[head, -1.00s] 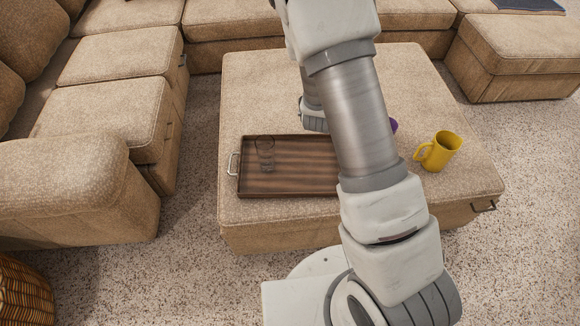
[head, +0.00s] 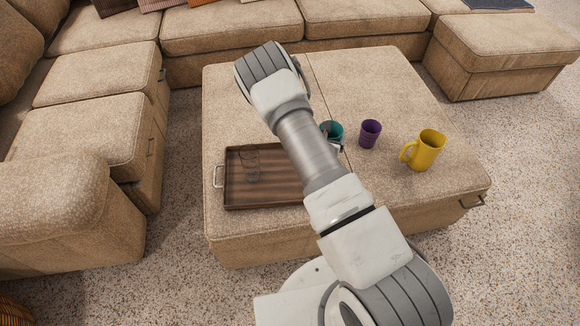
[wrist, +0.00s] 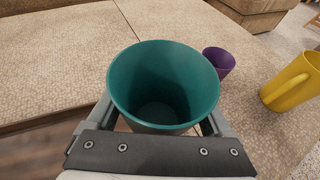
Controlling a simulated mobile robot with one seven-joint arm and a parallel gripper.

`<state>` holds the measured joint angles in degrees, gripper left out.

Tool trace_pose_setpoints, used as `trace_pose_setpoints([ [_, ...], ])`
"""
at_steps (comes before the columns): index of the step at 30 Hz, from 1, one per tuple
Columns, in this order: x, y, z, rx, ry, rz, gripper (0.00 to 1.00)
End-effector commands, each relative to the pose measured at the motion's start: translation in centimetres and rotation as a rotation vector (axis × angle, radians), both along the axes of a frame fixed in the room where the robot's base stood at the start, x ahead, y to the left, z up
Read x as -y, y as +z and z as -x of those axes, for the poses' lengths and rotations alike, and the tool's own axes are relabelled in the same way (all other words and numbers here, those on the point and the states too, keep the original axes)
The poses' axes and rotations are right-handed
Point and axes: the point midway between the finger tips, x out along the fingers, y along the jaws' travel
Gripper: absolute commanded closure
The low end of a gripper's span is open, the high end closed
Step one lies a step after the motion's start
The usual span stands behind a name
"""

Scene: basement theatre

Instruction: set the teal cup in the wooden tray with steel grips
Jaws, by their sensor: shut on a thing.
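The teal cup (head: 333,130) is upright and empty, partly behind my arm in the head view. In the wrist view the cup (wrist: 163,82) fills the middle, open end toward the camera. My gripper (wrist: 157,118) is shut on it, with one finger on each side. I cannot tell whether its base touches the ottoman. The wooden tray (head: 236,190) lies to the left of the cup on the ottoman. One steel grip (head: 218,176) shows at its left end; my arm hides its right end.
A purple cup (head: 370,134) stands just right of the teal cup, and a yellow mug (head: 425,150) further right. The ottoman (head: 370,75) is bare toward the back. A sofa (head: 230,32) runs along the back and left.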

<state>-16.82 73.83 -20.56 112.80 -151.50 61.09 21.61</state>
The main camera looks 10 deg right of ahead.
Motion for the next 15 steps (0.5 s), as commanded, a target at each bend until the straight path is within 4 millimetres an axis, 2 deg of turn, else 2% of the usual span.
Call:
trace_pose_setpoints([
  [1,-1.4,-1.3,0.1,-0.002,0.007,-0.001,0.76],
  [9,-7.3,-4.7,0.7,0.0,0.005,-0.001,0.76],
  [15,-9.4,-5.7,1.0,0.0,0.002,0.0,0.76],
])
